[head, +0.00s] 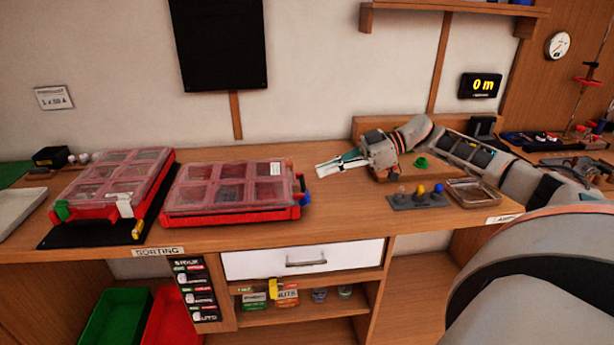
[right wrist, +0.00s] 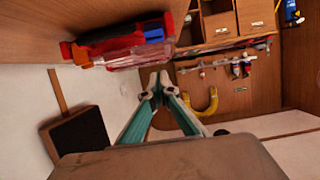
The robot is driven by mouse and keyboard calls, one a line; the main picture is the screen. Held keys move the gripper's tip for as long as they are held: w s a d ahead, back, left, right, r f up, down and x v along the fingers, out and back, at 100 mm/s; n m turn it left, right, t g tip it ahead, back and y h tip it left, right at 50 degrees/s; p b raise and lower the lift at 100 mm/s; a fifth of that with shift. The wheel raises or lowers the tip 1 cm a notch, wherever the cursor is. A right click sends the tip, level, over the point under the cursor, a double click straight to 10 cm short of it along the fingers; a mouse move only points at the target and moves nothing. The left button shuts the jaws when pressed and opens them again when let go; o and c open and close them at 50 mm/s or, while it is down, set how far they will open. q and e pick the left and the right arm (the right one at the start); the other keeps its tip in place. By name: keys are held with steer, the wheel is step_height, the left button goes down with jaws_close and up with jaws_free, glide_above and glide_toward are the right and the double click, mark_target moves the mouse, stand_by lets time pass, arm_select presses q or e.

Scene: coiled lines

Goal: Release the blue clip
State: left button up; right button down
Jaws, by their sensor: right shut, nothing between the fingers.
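The blue clip (head: 306,197) sits at the right end of a red case with a clear lid (head: 230,212). In the right wrist view the blue clip (right wrist: 154,36) shows on the case's end. From these views I cannot tell whether it is latched. My right gripper (head: 319,169) points left above the bench, to the right of the case and a little beyond the clip. Its fingertips (right wrist: 160,80) are together with nothing between them, apart from the clip. My left gripper is not in view.
A second red case (head: 83,213) with green and white clips lies on a black mat (head: 72,239) at left. A dark block with coloured knobs (head: 418,201) and a clear tray (head: 473,194) stand at right. The bench front between case and block is clear.

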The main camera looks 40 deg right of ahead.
steer(key=shift+v, duration=1)
